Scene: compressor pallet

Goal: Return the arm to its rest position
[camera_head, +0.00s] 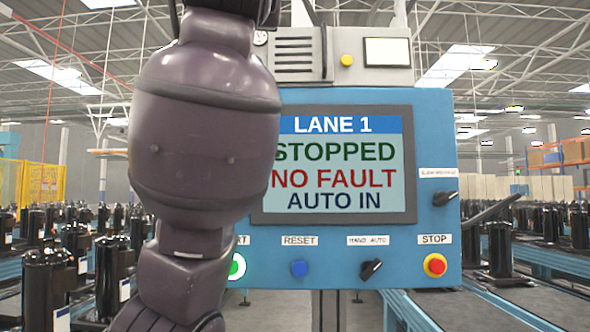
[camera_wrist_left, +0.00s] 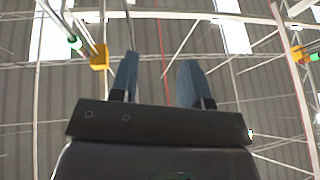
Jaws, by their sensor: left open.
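My left arm (camera_head: 205,120) rises through the left half of the head view, close to the camera, and covers the left part of the blue control panel (camera_head: 450,250). Its gripper is out of the head view. In the left wrist view my left gripper (camera_wrist_left: 160,72) points up at the ceiling, with its two blue fingers apart and nothing between them. My right gripper is in neither view.
The panel's screen (camera_head: 340,165) reads LANE 1, STOPPED, NO FAULT, AUTO IN. Below it are a partly hidden green button (camera_head: 237,266), a blue RESET button (camera_head: 299,268), a HAND AUTO knob (camera_head: 370,269) and a red STOP button (camera_head: 435,265). Black compressors (camera_head: 499,248) stand on both sides.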

